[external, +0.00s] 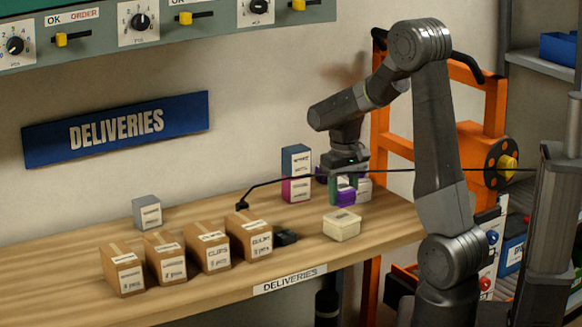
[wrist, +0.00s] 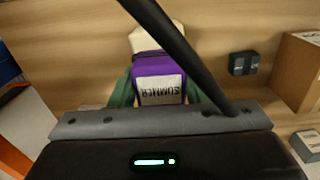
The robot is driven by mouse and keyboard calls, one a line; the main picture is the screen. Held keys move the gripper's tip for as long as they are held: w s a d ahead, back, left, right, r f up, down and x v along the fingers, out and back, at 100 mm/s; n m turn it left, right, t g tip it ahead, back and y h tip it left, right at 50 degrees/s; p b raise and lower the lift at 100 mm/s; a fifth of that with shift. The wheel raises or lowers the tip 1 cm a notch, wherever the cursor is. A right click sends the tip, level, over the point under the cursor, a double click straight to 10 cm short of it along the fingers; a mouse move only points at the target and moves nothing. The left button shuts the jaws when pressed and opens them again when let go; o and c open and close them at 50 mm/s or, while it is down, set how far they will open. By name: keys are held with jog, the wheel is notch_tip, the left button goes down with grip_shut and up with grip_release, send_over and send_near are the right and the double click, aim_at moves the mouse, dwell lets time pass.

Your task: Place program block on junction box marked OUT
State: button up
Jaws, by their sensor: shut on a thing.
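My gripper (external: 344,187) points down over the right part of the wooden table. It is shut on a purple block (external: 346,197), whose white label reads SUMMER in the wrist view (wrist: 160,82). Green fingers flank the block on both sides. I cannot tell clearly whether the block touches the table. A cream box (external: 342,225) sits on the table just in front of the gripper. It also shows beyond the block in the wrist view (wrist: 158,38), partly hidden. Its marking is too small to read. I see no readable OUT mark.
Cardboard boxes (external: 210,247) stand in a row to the left, with a small black item (external: 286,237) beside them. A dark bar crosses the wrist view (wrist: 185,55).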

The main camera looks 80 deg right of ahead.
aim_at(343, 204)
jog(key=shift+f, duration=1.5)
jog(key=shift+f, duration=0.2)
jog(key=o, duration=1)
notch_tip(343, 204, up, 12)
jog(key=shift+r, duration=0.2)
